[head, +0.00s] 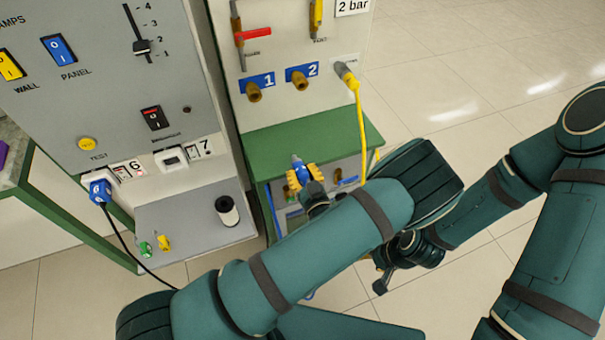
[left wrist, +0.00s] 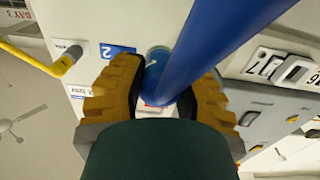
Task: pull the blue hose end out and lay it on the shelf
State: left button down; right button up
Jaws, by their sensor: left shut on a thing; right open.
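The blue hose end (head: 299,166) is between the yellow fingers of my left gripper (head: 304,178), its grey tip pointing up toward the panel. In the left wrist view the thick blue hose (left wrist: 215,45) runs up from between the two fingers (left wrist: 153,95). The green shelf (head: 345,133) lies below the panel with sockets 1 (head: 254,92) and 2 (head: 297,82); both brass sockets look empty. The held end shows over the shelf's front part; I cannot tell its height above it. My right gripper (head: 382,274) is open and empty, low at the right, partly behind my left arm.
A yellow hose (head: 360,120) hangs from a grey fitting (head: 345,73) at the panel's right and passes the shelf's right side. A grey console (head: 130,55) with switches and a blue plug (head: 100,191) stands left. A black-and-white spool (head: 227,210) sits on its ledge.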

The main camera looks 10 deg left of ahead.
aim_at(290, 159)
pick_arm(q)
jog(key=shift+f+b+x, duration=0.2)
jog(key=shift+f+x, duration=0.1)
jog(key=shift+x, duration=1.2)
jog(key=shift+f+b+x, duration=0.15)
jog(key=shift+f+x, duration=0.15)
jog(key=shift+x, duration=1.2)
jog(key=shift+f+b+x, duration=0.2)
jog(key=shift+f+x, duration=0.1)
jog(key=shift+x, duration=1.25)
jog(key=shift+s+f+b, duration=0.1)
jog(key=shift+f+b, duration=1.05)
jog(key=shift+f, duration=0.15)
jog(key=c, duration=0.6)
grip_release()
jog(key=shift+c, duration=0.2)
jog(key=v, duration=1.2)
